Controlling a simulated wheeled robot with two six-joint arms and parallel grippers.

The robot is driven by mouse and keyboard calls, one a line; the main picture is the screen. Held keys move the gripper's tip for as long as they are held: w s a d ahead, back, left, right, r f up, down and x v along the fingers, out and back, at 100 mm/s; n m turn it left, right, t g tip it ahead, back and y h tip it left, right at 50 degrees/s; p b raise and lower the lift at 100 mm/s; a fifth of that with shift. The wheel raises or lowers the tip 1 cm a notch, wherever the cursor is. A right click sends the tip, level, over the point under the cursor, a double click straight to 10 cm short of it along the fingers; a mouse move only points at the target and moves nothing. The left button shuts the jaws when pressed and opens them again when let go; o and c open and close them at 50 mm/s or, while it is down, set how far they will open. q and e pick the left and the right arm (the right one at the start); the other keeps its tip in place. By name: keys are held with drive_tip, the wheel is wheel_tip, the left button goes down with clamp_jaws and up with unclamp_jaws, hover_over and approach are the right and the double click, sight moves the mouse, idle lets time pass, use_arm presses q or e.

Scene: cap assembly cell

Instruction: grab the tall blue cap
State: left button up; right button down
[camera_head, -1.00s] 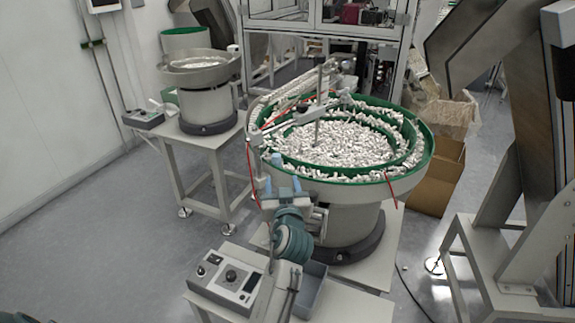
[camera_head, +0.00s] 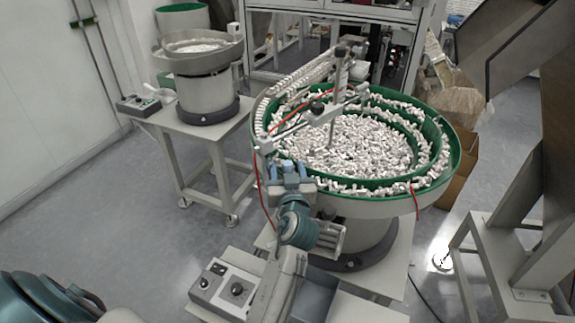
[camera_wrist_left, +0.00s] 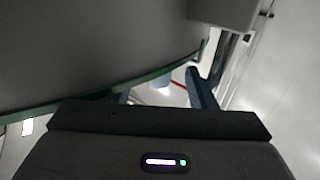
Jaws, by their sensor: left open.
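My left gripper (camera_head: 288,168) has blue fingers and is open at the front left rim of the large bowl feeder (camera_head: 390,199), beside the end of its track. Small blue shapes show at the fingers in the head view, but I cannot tell a tall blue cap apart from them. In the left wrist view one blue finger (camera_wrist_left: 205,90) stands at the right, and a small pale blue patch shows left of it; I cannot tell what it is. My right gripper is not in view.
The large bowl holds many small white parts. A grey control box (camera_head: 232,290) stands on the stand below my left arm. A smaller bowl feeder (camera_head: 207,97) stands at the back left on its own table. A metal frame stands at the right. Open floor lies left.

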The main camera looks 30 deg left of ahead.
use_arm(q)
drive_tip(key=shift+s+d+r, duration=0.15)
drive_tip(key=shift+s, duration=0.05)
drive_tip(key=shift+s+d+r, duration=0.1)
drive_tip(key=shift+d, duration=0.1)
drive_tip(key=shift+c, duration=1.1)
drive_tip(key=c, duration=0.6)
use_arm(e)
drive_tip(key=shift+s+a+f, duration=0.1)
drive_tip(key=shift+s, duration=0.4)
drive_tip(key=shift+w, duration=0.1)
